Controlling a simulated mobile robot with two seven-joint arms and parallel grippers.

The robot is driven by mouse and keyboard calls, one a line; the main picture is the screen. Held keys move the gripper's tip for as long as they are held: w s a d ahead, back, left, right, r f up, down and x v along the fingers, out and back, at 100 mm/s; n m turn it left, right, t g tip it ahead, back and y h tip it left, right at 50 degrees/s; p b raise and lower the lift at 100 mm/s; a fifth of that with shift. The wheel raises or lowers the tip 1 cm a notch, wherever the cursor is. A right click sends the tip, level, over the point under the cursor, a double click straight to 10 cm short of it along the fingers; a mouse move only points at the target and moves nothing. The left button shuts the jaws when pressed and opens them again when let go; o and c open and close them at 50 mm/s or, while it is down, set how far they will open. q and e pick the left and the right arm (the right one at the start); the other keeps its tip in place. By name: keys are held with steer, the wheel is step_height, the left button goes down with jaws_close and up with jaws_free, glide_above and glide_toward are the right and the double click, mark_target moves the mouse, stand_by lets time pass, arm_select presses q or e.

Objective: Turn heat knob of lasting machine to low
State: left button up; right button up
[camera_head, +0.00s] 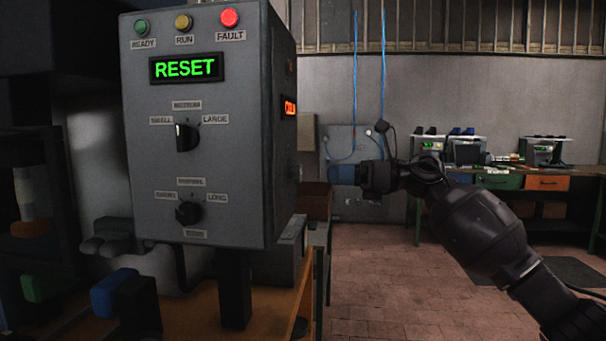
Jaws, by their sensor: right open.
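The grey control box (205,70) of the machine fills the left and middle of the head view. Its front carries an upper black knob (187,137) between labels reading SMALL and LARGE, and a lower black knob (188,213) with a LONG label to its right. Its right side face is seen very obliquely, with an orange lit display (289,107); I cannot make out a heat knob there. My right gripper (338,174) is open, to the right of that side face, pointing left; its finger detail is unclear. My left gripper is not in view.
A green display (186,68) reads RESET; the red FAULT lamp (229,18) is lit. Blue (105,292) and green (40,286) items sit on the wooden bench at lower left. A workbench (535,183) stands at back right. Open brick floor (385,285) lies between.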

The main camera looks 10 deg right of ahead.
mark_target(301, 172)
steer(key=x, duration=0.5)
steer(key=shift+w+a, duration=0.2)
steer(key=shift+a, duration=0.1)
steer(key=shift+x, duration=0.85)
steer(key=c, duration=0.9)
steer(key=shift+s+r, duration=0.1)
